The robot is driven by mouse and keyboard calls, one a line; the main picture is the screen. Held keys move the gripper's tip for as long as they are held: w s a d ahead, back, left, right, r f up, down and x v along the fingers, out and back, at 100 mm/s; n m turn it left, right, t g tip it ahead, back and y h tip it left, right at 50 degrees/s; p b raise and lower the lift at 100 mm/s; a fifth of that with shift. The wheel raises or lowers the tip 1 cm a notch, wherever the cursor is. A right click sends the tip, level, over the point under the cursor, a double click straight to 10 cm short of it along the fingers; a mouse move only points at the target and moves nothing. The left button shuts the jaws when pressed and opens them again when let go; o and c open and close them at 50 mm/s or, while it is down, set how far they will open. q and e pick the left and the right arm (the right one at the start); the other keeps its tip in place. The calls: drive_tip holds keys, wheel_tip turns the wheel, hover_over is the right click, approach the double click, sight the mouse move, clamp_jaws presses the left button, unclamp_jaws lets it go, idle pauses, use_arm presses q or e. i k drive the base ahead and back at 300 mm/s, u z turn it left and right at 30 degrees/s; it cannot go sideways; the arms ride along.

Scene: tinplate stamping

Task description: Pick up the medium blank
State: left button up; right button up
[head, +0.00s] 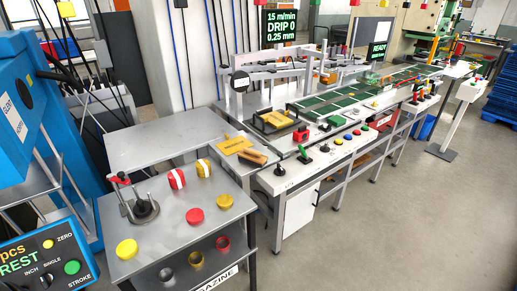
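No blank is clearly marked as medium in the head view, and I cannot tell which piece it is. Several round pieces lie on the grey metal table (158,238) in front: a yellow disc (126,250), a red disc (195,216), a gold piece (224,201), a red piece with a white band (177,179) and a yellow piece with a white band (203,168). Neither of my grippers shows in this view.
A red-handled fixture (145,210) stands at the table's left. Round cups (195,260) sit on the lower shelf. A blue machine (20,110) and control box (45,255) stand left. A conveyor line (330,102) runs back right. The floor (400,230) at right is clear.

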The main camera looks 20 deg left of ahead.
sight(228, 147)
drive_tip(key=z, duration=0.35)
drive_tip(key=k, duration=0.45)
drive_tip(key=z, duration=0.7)
drive_tip(key=i, duration=1.75)
drive_tip(key=u, duration=0.25)
drive_tip(key=i, duration=1.65)
drive_tip(key=u, duration=1.7)
drive_tip(key=i, duration=1.15)
drive_tip(key=u, duration=0.95)
